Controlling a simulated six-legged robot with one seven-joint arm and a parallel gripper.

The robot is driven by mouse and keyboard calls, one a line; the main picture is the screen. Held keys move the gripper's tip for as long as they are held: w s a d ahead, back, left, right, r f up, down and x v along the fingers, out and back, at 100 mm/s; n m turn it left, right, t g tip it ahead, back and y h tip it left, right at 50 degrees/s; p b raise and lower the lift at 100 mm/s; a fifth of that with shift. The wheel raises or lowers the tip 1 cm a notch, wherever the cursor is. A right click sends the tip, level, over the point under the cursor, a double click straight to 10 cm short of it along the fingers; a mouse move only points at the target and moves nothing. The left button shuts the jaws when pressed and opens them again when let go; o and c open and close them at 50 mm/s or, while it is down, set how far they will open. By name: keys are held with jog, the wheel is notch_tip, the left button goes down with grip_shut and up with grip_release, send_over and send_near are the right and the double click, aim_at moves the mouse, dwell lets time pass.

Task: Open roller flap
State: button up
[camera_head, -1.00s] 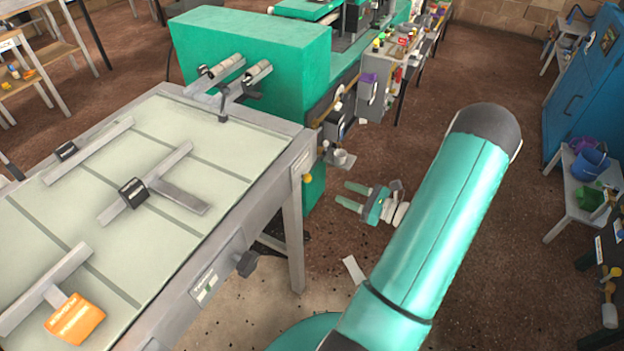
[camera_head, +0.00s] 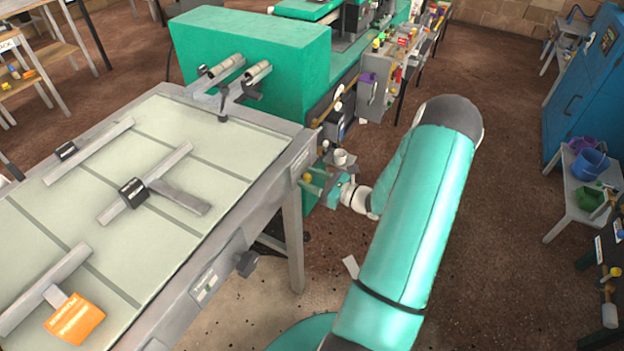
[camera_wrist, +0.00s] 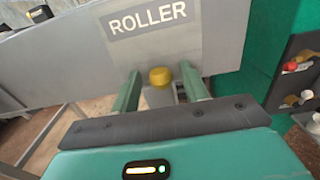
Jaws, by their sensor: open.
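The roller flap is a grey panel labelled ROLLER (camera_wrist: 148,18) in the wrist view. A yellow knob (camera_wrist: 160,76) sits below the label; in the head view the knob (camera_head: 307,178) shows at the table's right corner. My gripper (camera_wrist: 160,92) is open, with one green finger on each side of the knob in the picture. I cannot tell whether the fingers touch it. In the head view my gripper (camera_head: 314,180) reaches left to the table's corner, beside the green machine.
The grey table (camera_head: 240,262) carries metal bars and an orange tag (camera_head: 75,320). The green machine (camera_head: 250,60) stands behind it. A white cup (camera_head: 341,158) is close to my gripper. A black knob (camera_head: 246,264) juts from the table's side. Brown floor lies open to the right.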

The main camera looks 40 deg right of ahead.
grip_shut()
jog(key=shift+s+r, duration=0.1)
jog(key=shift+s+d+r+g+h, duration=0.15)
jog(key=shift+s+r+g+h, duration=0.2)
jog(key=shift+g, duration=0.35)
jog(key=shift+s+d+r+g+h, duration=0.15)
jog(key=shift+s+r+g, duration=0.15)
jog(key=shift+s+g, duration=0.3)
jog(key=g, duration=0.1)
jog(key=s+r+g+h, duration=0.1)
jog(key=shift+d+r+g, duration=0.25)
jog(key=shift+g, duration=0.15)
jog(key=g+h, duration=0.2)
jog(key=g, duration=0.4)
send_near(311, 177)
jog(key=shift+s+r, duration=0.15)
jog(key=shift+r, duration=0.2)
